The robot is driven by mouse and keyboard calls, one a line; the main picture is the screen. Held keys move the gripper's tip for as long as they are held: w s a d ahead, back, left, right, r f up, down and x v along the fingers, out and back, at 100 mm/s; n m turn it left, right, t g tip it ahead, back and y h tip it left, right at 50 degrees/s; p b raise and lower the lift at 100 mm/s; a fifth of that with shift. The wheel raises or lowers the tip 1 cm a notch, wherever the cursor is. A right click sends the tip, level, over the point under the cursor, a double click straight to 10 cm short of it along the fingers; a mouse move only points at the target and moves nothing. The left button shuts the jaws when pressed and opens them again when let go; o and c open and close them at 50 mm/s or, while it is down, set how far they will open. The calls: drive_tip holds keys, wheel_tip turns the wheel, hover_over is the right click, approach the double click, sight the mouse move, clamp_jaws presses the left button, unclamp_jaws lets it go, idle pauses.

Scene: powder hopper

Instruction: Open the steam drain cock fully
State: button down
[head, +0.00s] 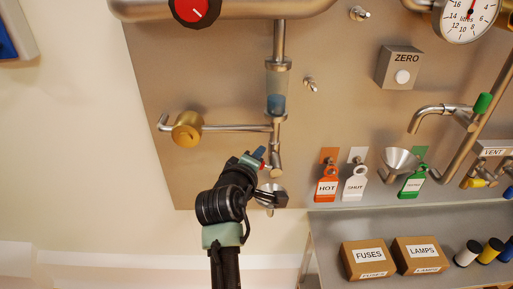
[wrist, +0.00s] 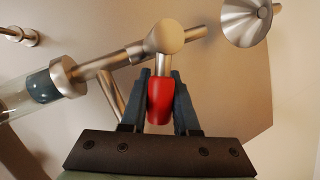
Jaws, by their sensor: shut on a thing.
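The drain cock is a steel fitting (head: 277,160) at the lower end of the vertical pipe, below a sight glass. In the wrist view its round steel end (wrist: 168,36) carries a short stem with a red handle grip (wrist: 160,101). My gripper (head: 262,157) is at the cock, coming from below. In the wrist view my gripper (wrist: 160,80) has its dark fingers on both sides of the red grip and is shut on it. Most of the red grip is hidden by my gripper in the head view. How far the cock is turned I cannot tell.
The sight glass (head: 276,92) holds blue liquid. HOT (head: 327,187) and SHUT (head: 355,184) tags hang to the right. Boxes stand on the shelf (head: 325,226).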

drive_tip(key=shift+r+m+y+p, duration=0.2)
drive_tip(key=shift+m+y+p, duration=0.15)
drive_tip(key=shift+p, duration=0.2)
drive_tip(key=c, duration=0.7)
unclamp_jaws()
drive_tip(key=shift+o, duration=0.2)
